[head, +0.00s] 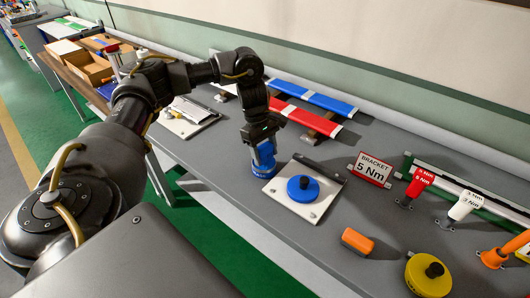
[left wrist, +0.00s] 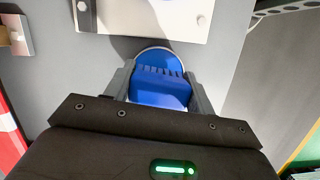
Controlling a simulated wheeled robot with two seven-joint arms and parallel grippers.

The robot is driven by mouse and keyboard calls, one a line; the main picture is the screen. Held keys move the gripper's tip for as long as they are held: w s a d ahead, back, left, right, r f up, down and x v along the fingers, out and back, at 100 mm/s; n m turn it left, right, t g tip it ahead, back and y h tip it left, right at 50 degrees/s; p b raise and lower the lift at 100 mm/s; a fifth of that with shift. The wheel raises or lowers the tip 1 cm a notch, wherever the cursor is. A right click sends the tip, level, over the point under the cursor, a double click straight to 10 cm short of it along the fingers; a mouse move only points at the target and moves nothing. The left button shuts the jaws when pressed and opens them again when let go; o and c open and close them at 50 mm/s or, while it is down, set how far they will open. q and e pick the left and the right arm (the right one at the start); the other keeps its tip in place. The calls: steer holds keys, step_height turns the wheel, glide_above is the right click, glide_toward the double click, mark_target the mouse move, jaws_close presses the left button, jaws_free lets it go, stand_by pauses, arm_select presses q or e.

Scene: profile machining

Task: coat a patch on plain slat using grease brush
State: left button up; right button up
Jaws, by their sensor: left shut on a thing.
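My left gripper (head: 263,160) is shut on a blue ribbed object (left wrist: 160,90), low over the grey bench and beside the left edge of a pale plate. The blue object (head: 262,154) also shows in the head view. Its round blue lower part has a pale rim; I cannot tell whether it is the grease brush, and no bristles show. My right gripper is not in view.
The pale plate (head: 325,202) bears a round blue knobbed piece (head: 303,188). An orange block (head: 357,240), a yellow round piece (head: 428,276) and a "BRACKET 5 Nm" sign (head: 374,170) stand to the right. Red (head: 420,182) and white (head: 466,206) labelled tools stand farther right.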

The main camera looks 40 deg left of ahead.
mark_target(267, 149)
arm_select(q)
steer(key=shift+r+p, duration=2.45)
steer(key=shift+r, duration=0.4)
steer(key=shift+f, duration=0.1)
steer(key=s+d+m+g+b, duration=0.1)
steer(key=s+d+m+b, duration=0.1)
steer(key=d+m, duration=0.3)
steer(key=s+d+r+m+g+y+b, duration=0.1)
steer(key=s+d+m, duration=0.3)
steer(key=d, duration=0.7)
steer(key=shift+s+d+m+y+b, duration=0.2)
steer(key=shift+d+m+y+b, duration=0.15)
steer(key=shift+m, duration=0.65)
steer(key=shift+a, duration=0.15)
